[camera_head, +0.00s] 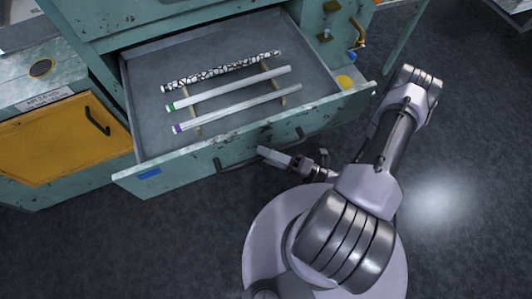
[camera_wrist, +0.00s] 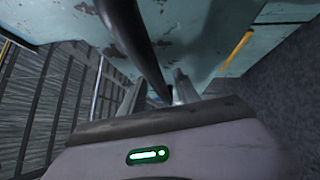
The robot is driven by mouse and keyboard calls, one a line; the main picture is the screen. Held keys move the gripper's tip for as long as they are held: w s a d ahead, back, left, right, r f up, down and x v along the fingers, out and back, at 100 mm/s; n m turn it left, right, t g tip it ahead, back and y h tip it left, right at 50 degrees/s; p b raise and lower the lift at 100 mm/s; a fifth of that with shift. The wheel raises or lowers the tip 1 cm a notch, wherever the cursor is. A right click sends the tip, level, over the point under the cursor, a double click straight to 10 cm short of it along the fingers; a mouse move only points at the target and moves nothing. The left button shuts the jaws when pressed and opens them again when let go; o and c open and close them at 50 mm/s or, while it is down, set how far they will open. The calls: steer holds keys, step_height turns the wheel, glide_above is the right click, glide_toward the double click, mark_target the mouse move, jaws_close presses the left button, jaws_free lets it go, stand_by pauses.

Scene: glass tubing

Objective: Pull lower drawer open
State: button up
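The drawer (camera_head: 232,150) is pulled far out from the teal cabinet, below its upper part; whether another drawer sits above it, I cannot tell. Its dark bar handle (camera_head: 228,167) runs along the front face. My gripper (camera_head: 297,158) is low in front of that face, close to the handle's right part. In the wrist view the dark handle (camera_wrist: 134,38) crosses the space between the two fingers of my gripper (camera_wrist: 160,88). The fingers look apart, with no firm hold on the handle visible. Contact is hard to judge.
Inside the drawer, a patterned tube (camera_head: 222,71), a green-ended tube (camera_head: 230,88) and a purple-ended tube (camera_head: 237,108) lie on a wooden rack. A yellow cabinet door (camera_head: 60,140) is at left. Dark floor (camera_head: 130,250) is free in front.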

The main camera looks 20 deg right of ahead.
stand_by(0.4)
steer(key=p+v, duration=0.2)
steer(key=v, duration=1.5)
steer(key=shift+d, duration=0.2)
steer(key=shift+s, duration=0.1)
steer(key=w+a+r+n+g+h, duration=0.2)
steer(key=w+r+n+g+h, duration=0.15)
steer(key=r+n+g, duration=0.55)
steer(key=w+a+r+n+g+h, duration=0.25)
steer(key=w+r+n+g, duration=0.3)
steer(key=r+n, duration=0.7)
steer(key=s+a+r+n+t+h, duration=0.2)
steer(key=a+r+n+t+h, duration=0.3)
steer(key=a+r+n, duration=0.7)
steer(key=r+n+t, duration=0.1)
steer(key=n, duration=0.4)
steer(key=shift+s+n+h, duration=0.35)
steer(key=shift+h, duration=0.05)
